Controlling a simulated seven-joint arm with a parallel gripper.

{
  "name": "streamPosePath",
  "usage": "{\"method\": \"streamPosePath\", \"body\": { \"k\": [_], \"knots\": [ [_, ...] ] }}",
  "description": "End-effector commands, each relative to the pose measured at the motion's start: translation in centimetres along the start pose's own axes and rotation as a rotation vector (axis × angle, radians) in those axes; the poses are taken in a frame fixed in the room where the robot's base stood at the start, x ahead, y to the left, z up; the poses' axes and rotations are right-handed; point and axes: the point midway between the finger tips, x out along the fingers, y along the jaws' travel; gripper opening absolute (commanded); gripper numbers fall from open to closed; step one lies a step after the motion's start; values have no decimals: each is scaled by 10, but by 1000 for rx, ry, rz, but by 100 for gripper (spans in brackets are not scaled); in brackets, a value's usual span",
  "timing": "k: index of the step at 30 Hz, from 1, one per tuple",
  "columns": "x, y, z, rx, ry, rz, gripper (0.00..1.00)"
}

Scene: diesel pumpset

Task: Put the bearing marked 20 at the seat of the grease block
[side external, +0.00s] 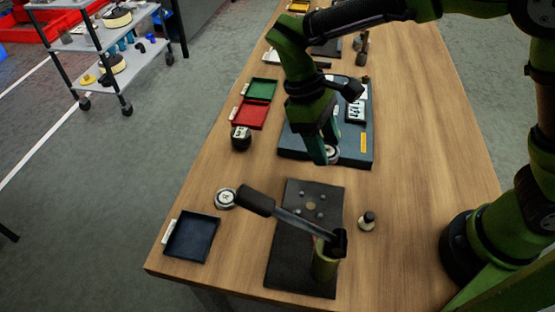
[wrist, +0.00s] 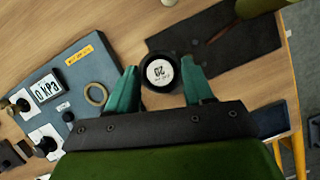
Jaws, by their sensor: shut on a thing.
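The bearing marked 20 (wrist: 159,72) is a dark ring with a white face, held between the teal fingers of my gripper (wrist: 160,88). In the side view my gripper (side external: 328,152) points down, shut on the bearing (side external: 332,154), near the front edge of the blue-grey gauge board. The bearing looks raised, but its exact height is unclear. A dark plate (side external: 315,188) with several small studs and a pale round spot lies in front of it, beside a lever and a brass-green cylinder (side external: 325,265). This seems to be the grease block; I cannot confirm its seat.
The lever's dark handle (side external: 255,200) reaches over the plate's left side. A gauge board (wrist: 60,75) carries a 0 kPa display and a ring. A white-faced disc (side external: 226,198), a blue tray (side external: 192,237), a red tray (side external: 250,114) and a small knob (side external: 367,221) stand nearby.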

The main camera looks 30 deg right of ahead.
Motion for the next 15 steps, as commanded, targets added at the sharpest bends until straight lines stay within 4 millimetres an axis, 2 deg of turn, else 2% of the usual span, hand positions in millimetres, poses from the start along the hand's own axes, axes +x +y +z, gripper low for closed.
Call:
{"method": "streamPosePath", "body": {
  "k": [1, 3, 6, 15],
  "knots": [
    [7, -16, -1, -38, -3, 15, 18],
    [15, -33, -3, -74, -2, 30, 18],
    [23, -48, -6, -101, -3, 42, 18],
    [27, -50, -12, -86, -2, 36, 18]
  ]
}}
